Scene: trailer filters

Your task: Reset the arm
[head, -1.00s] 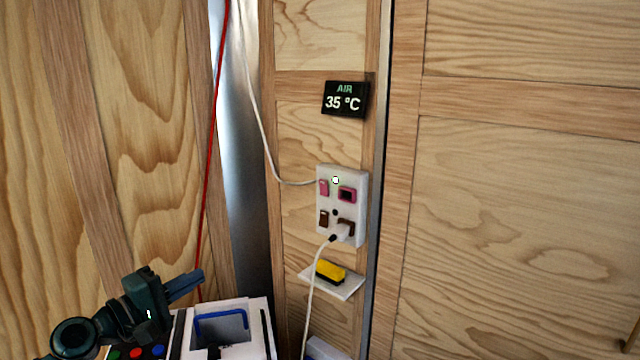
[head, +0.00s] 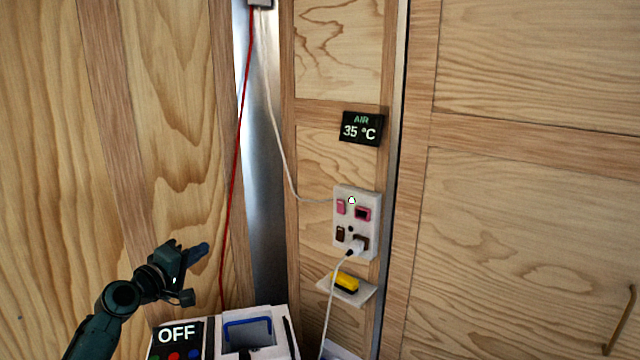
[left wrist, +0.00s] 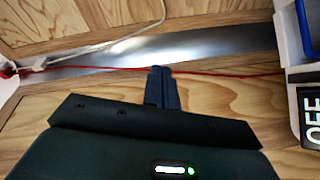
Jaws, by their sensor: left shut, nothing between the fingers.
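My left arm comes in from the lower left of the head view. Its gripper (head: 198,252) is shut and empty, held in the air above and left of the white machine (head: 281,318). In the left wrist view the dark fingers (left wrist: 158,88) are pressed together with nothing between them. The red cord (left wrist: 215,72) passes behind the fingertips there. My right gripper is not in view.
The white machine has a blue handle (head: 248,328) and a black panel (head: 177,337) reading OFF. A switch plate (head: 356,222) with a plugged-in white cable is on the wall. Below it a small shelf (head: 362,293) holds a yellow-black block (head: 345,281). An air display (head: 362,128) reads 35 °C.

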